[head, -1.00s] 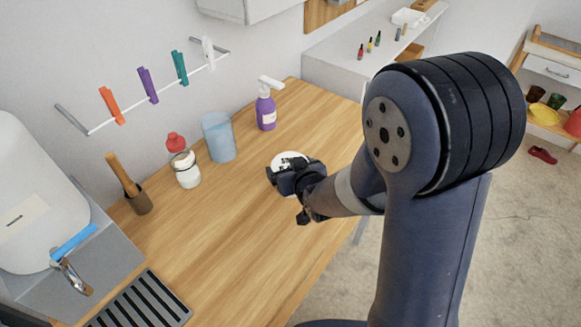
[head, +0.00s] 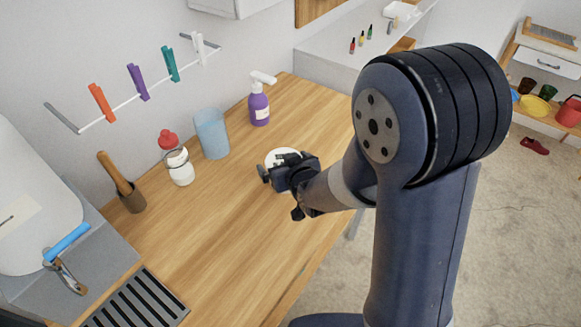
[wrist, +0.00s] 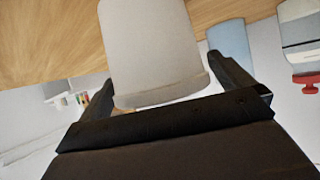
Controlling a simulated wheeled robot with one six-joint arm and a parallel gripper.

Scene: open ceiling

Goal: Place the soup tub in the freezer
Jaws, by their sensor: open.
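The soup tub appears to be the pale, round tub (head: 283,157) on the wooden counter, partly hidden behind my gripper in the head view. In the wrist view the plain whitish tub (wrist: 152,45) fills the space between the two dark fingers, with its wider rim toward the palm. My gripper (head: 275,172) is open, with its fingers (wrist: 168,80) on either side of the tub. I cannot tell whether either finger touches it. I cannot make out a freezer in either view.
A blue cup (head: 212,134), a white jar with a red top (head: 179,166) and a purple pump bottle (head: 259,108) stand along the wall side of the counter (head: 225,225). The counter's front is clear.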

